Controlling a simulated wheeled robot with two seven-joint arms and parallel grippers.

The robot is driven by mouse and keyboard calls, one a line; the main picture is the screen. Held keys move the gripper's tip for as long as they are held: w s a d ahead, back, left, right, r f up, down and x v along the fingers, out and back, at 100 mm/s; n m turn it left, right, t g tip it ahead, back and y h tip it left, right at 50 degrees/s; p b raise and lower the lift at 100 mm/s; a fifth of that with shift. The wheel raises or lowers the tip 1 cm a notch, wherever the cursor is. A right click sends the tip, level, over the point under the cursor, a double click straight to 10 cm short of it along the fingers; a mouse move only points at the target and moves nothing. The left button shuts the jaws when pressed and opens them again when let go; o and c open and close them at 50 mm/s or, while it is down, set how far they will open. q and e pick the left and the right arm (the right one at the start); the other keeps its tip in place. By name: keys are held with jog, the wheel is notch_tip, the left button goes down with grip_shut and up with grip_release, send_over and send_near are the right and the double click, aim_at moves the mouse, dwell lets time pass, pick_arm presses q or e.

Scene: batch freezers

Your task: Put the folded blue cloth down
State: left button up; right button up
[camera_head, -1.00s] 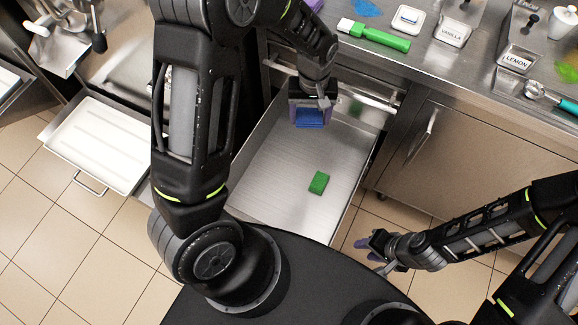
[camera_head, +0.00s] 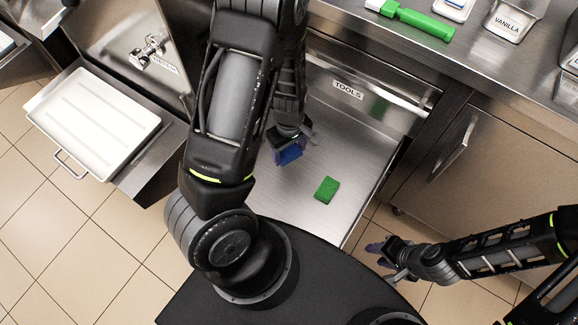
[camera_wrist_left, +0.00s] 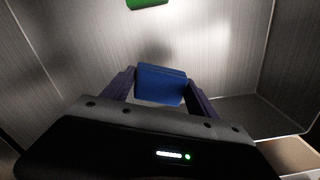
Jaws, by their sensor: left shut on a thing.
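The folded blue cloth (camera_head: 289,156) is held in my left gripper (camera_head: 287,146), over the open metal drawer (camera_head: 290,210) labelled TOOLS. In the left wrist view the blue cloth (camera_wrist_left: 161,84) sits between the two purple fingers of the left gripper (camera_wrist_left: 160,88), which is shut on it. I cannot tell whether the cloth touches the drawer floor. My right gripper (camera_head: 383,256) is over the tiled floor at the lower right, away from the drawer. Its fingers are too small and turned to tell whether they are open.
A green block (camera_head: 327,190) lies on the drawer floor, right of the cloth; it also shows in the left wrist view (camera_wrist_left: 147,3). The metal counter (camera_head: 455,65) carries a green-handled tool (camera_head: 420,20) and a VANILLA container (camera_head: 509,20). A white tray (camera_head: 92,120) is at left.

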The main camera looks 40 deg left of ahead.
pick_arm(q)
jog(key=b, duration=0.1)
send_over(289, 170)
notch_tip(289, 170, down, 5)
jog(key=shift+d+f, duration=0.1)
jog(key=shift+f+b, duration=0.6)
jog(key=shift+f, duration=1.3)
jog(key=shift+f, duration=0.2)
jog(key=o, duration=1.2)
jog(key=shift+r, duration=0.2)
